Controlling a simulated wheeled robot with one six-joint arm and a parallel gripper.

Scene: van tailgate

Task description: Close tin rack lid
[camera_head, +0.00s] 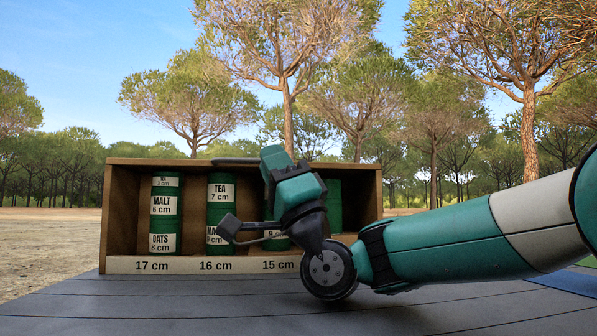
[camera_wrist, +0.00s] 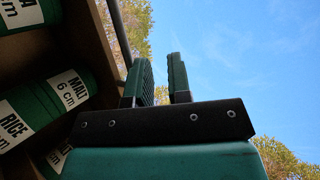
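The wooden tin rack (camera_head: 119,225) stands ahead with its front open. Green tins labelled MALT (camera_head: 165,204), OATS and TEA stand stacked inside. I cannot make out a lid panel for certain. A thin dark bar (camera_head: 235,161) lies along the rack's top edge. A dark bar also shows in the wrist view (camera_wrist: 118,32), beside the left finger. My gripper (camera_wrist: 162,72) is open, its two fingers apart with only sky between them. In the head view my wrist is in front of the rack's right half, and the fingertips cannot be made out.
The rack's front strip (camera_head: 183,265) reads 17, 16 and 15 cm; my arm hides its right part. The grey slatted deck (camera_head: 130,305) is clear at the front left. A blue patch (camera_head: 570,282) lies at the right. Trees and open ground are behind.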

